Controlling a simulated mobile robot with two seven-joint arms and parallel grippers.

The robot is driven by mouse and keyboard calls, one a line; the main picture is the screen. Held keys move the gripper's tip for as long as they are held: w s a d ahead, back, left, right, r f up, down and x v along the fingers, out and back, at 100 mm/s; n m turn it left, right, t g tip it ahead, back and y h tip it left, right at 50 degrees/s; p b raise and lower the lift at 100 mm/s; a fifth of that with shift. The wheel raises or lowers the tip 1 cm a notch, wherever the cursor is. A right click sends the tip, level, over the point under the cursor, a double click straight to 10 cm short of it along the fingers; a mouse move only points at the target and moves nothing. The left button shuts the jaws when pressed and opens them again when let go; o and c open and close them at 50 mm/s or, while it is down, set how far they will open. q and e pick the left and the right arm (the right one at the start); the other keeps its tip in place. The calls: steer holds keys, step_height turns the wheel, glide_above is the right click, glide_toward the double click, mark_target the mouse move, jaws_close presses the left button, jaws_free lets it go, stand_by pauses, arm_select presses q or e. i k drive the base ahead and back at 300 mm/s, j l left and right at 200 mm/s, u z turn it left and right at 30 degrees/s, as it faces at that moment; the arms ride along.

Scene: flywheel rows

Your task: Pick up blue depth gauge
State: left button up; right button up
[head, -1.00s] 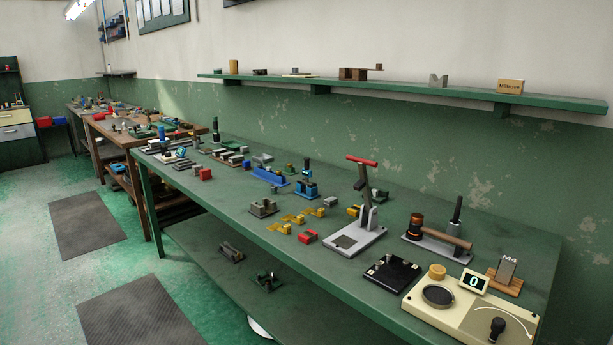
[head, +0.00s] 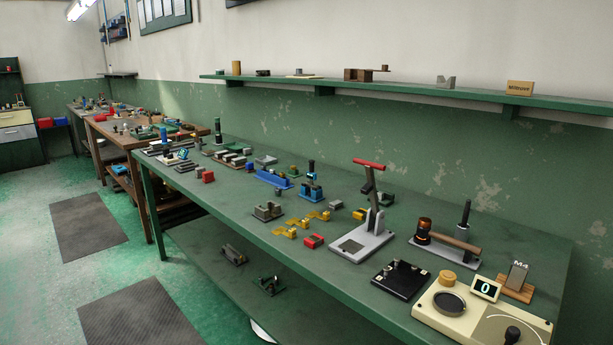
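A blue upright tool with a dark handle (head: 311,188) stands on the green bench (head: 400,205), left of the grey lever press. A long, low blue piece (head: 273,179) lies just left of it. A smaller blue item (head: 182,154) stands farther off, near the bench's far end. I cannot tell for sure which of these is the blue depth gauge. Neither of my grippers is in view.
A lever press (head: 362,238) with a red handle, a black plate (head: 399,279) and a cream scale (head: 440,318) stand at the near end. Small yellow and red blocks (head: 313,241) lie mid-bench. A green wall shelf (head: 420,92) runs above.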

mark_target(310, 174)
steer(key=i+j+u, duration=0.1)
steer(key=i+j, duration=0.3)
steer(key=i+j+u, duration=0.1)
steer(key=i+j, duration=0.3)
steer(key=i, duration=0.15)
steer(key=i+j+u, duration=0.15)
steer(key=i+j, duration=0.2)
steer(key=i, duration=0.1)
